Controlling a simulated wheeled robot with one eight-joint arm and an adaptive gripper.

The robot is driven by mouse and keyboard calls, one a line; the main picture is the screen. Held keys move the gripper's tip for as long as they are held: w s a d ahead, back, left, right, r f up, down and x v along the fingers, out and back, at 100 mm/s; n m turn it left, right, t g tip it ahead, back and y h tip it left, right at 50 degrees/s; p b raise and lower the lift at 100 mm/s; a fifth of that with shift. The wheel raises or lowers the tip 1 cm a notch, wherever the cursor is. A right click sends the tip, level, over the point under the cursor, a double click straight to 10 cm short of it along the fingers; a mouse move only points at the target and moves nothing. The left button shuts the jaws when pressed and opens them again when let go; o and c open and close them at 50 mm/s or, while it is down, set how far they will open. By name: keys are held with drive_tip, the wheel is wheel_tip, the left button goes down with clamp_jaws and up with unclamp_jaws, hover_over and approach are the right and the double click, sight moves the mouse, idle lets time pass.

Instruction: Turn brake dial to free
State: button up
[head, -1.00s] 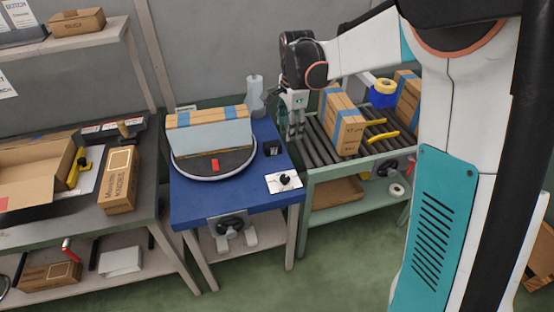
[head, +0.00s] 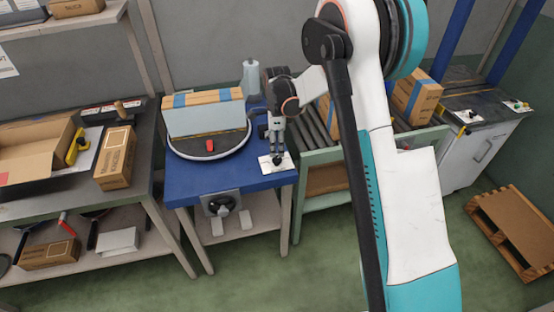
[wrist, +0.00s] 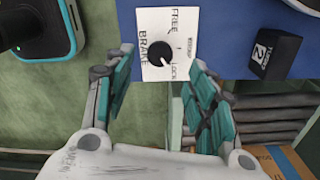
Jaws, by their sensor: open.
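The brake dial (wrist: 159,54) is a round black knob on a white plate (wrist: 148,18) printed BRAKE, FREE and LOCK. Its pale pointer mark is toward the LOCK side, at lower right in the wrist view. In the head view the plate (head: 266,167) lies at the front right corner of the blue table (head: 205,188). My gripper (wrist: 161,60) is open and empty, with its fingers on either side of the dial in the wrist view. In the head view my gripper (head: 276,146) points down just over the dial; contact cannot be told.
A round turntable (head: 181,153) with taped boxes stands on the blue table. A black block marked 2 (wrist: 275,53) is near the plate. A roller conveyor (head: 315,140) with boxes is to the right. A bench with an open carton (head: 35,150) is at left.

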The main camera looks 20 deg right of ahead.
sight(277, 158)
wheel_tip(277, 158, down, 6)
drive_tip(key=shift+f+b, duration=0.15)
drive_tip(key=shift+b, duration=0.7)
drive_tip(key=c, duration=1.1)
